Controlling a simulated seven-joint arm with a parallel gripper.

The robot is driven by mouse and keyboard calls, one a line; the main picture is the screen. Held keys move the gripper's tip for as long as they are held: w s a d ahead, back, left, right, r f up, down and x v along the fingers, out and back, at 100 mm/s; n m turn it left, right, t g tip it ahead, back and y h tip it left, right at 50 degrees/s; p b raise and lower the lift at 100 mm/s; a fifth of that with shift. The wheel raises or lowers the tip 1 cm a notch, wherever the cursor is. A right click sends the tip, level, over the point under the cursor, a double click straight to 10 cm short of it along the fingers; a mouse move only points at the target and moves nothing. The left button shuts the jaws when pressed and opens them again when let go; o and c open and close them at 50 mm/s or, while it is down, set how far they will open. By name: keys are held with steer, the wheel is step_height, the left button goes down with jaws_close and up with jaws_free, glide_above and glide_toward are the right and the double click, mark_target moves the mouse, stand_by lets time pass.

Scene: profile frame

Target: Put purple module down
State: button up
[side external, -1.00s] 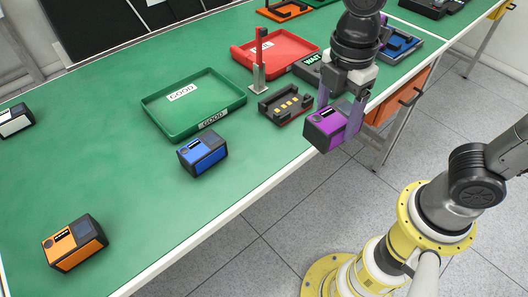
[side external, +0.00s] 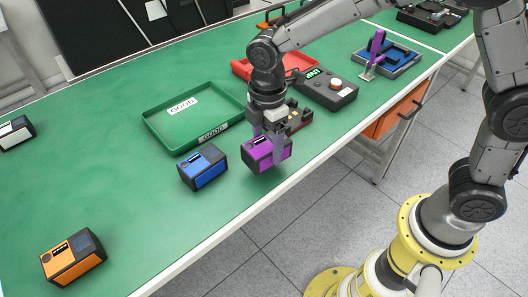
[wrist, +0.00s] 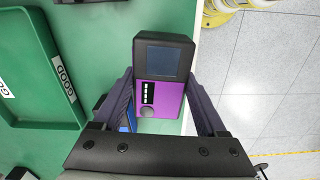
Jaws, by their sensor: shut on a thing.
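The purple module (side external: 262,156) has a dark screen face and is held between the two fingers of my gripper (side external: 268,148), which is shut on it. It is just right of the blue module (side external: 203,167), near the table's front edge. I cannot tell whether its underside touches the table. In the wrist view the purple module (wrist: 160,95) lies between the fingers (wrist: 160,108), and a sliver of the blue module (wrist: 126,121) shows beside the left finger.
The green table (side external: 110,185) has free room at left. A green GOOD tray (side external: 165,135), a red tray (side external: 243,69), a dark box with a lit display (side external: 325,88), an orange module (side external: 73,259) and a white module (side external: 15,133) stand on it. My arm partly hides a dark fixture (side external: 298,115).

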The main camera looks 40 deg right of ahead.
mark_target(264, 153)
steer(key=shift+w+a+f, duration=0.1)
steer(key=shift+w+f, duration=0.15)
steer(key=shift+f, duration=0.1)
steer(key=shift+w+f, duration=0.1)
steer(key=shift+f, duration=1.3)
steer(key=shift+f, duration=0.15)
steer(key=o, duration=1.5)
steer(key=shift+f, duration=0.1)
